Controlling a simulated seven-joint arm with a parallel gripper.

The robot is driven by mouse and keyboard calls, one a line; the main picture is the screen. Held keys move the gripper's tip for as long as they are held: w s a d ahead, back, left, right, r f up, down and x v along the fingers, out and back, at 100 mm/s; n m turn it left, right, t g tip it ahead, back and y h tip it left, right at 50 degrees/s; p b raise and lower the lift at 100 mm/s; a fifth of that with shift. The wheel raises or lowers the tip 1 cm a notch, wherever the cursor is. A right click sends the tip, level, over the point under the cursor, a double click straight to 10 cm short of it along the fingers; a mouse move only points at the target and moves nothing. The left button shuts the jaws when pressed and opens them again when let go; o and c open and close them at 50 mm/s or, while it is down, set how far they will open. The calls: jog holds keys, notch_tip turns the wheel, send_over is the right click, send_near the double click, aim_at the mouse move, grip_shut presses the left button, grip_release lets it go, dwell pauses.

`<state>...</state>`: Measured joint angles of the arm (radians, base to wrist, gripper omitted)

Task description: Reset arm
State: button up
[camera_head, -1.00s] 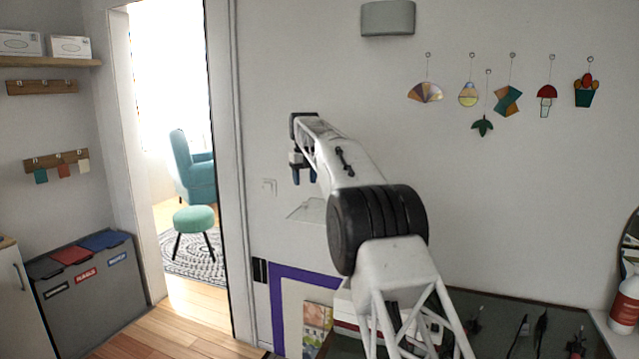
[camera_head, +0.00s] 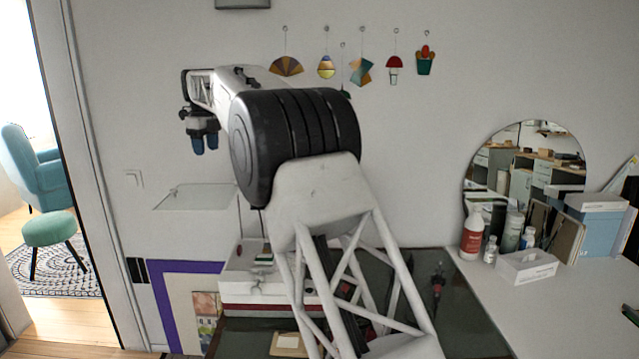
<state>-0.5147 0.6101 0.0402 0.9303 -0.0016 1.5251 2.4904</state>
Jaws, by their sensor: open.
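My arm rises from the bottom centre of the head view, with its white lattice link and thick black joint in front of the wall. My gripper (camera_head: 204,142) hangs at the arm's far end, left of centre, with two blue fingertips pointing down. The fingers are apart and nothing shows between them. It is in the air in front of the wall, above a thin pale panel. My arm hides part of the dark worktop (camera_head: 470,318) and things on it.
A white and red box (camera_head: 255,292) stands under my arm. On the right, a white counter (camera_head: 570,310) bears a red-labelled bottle (camera_head: 472,236), a tissue box (camera_head: 527,267) and a round mirror (camera_head: 525,150). Hanging ornaments (camera_head: 395,68) are on the wall behind. A doorway is at the left.

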jog(key=s+d+r+n, duration=0.3)
jog(key=s+d, duration=0.2)
jog(key=d, duration=0.5)
jog(key=s+d+r+n, duration=0.25)
jog(key=s+d, duration=0.35)
jog(key=d, duration=0.4)
jog(key=s+d+f+n+t, duration=0.15)
jog(key=s+d+n, duration=0.45)
jog(key=s+d, duration=0.9)
jog(key=s+d+f+n, duration=0.3)
jog(key=s+d+f, duration=0.3)
jog(key=s, duration=0.6)
jog(key=s+d+f+n, duration=0.4)
jog(key=s+d+f, duration=0.2)
jog(key=s, duration=0.7)
jog(key=s+d+f+n, duration=0.4)
jog(key=s+d+f, duration=0.2)
jog(key=s, duration=0.6)
notch_tip(320, 180, down, 3)
jog(key=shift+s+r+t, duration=0.15)
jog(key=shift+s+t, duration=0.1)
jog(key=shift+t, duration=0.1)
